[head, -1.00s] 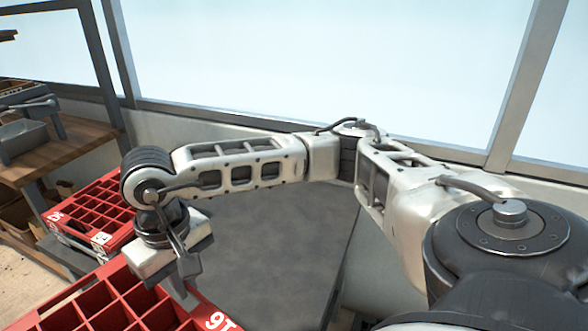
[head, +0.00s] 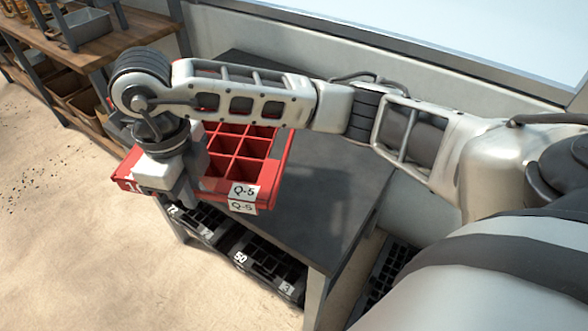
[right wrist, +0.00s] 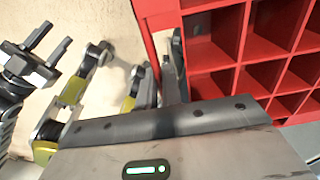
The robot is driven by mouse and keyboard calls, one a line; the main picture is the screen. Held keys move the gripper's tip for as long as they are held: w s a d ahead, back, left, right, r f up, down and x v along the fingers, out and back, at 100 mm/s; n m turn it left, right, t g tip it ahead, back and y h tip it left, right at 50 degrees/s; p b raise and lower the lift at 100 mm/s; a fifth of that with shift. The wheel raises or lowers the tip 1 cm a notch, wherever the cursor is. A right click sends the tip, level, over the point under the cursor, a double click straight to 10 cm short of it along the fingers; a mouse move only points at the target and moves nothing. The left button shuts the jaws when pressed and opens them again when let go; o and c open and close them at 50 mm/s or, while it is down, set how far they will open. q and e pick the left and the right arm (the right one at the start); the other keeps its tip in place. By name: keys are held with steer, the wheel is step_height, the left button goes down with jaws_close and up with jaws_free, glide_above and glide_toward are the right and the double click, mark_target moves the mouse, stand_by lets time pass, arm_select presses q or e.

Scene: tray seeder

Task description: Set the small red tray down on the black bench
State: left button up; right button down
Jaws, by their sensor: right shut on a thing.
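The small red tray (head: 262,188) has several square compartments and a white Q-5 label on its near side. My right gripper (head: 178,195) is shut on the tray's near wall in the head view, and my arm hides part of the tray. In the right wrist view the tray (right wrist: 242,88) fills the upper right, with its wall between the fingers (right wrist: 168,80). The black bench (head: 325,180) lies under and right of the tray; whether they touch cannot be told. My left gripper (right wrist: 50,48) shows only in the right wrist view, its fingers apart and empty.
Black trays (head: 262,268) stand on a shelf under the bench. A wooden rack (head: 100,40) with bins stands at the back left. A pale wall (head: 400,75) runs behind the bench. The bench top right of the tray is clear.

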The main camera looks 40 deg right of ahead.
steer(key=d+f+m, duration=0.1)
steer(key=d, duration=0.1)
steer(key=d+f+m, duration=0.1)
steer(key=d+m, duration=0.1)
steer(key=d+f+m+p, duration=0.1)
steer(key=d, duration=0.1)
steer(key=shift+w+d+f+m, duration=0.15)
steer(key=shift+d+f+m, duration=0.15)
steer(key=shift+f, duration=0.05)
steer(key=d+f, duration=0.4)
steer(key=f, duration=0.1)
steer(key=shift+w+d, duration=0.15)
steer(key=shift+d, duration=0.15)
steer(key=shift+d+f, duration=0.35)
steer(key=shift+f, duration=0.1)
steer(key=shift+d+f+p, duration=0.2)
steer(key=shift+f+p, duration=0.25)
steer(key=shift+f, duration=1.35)
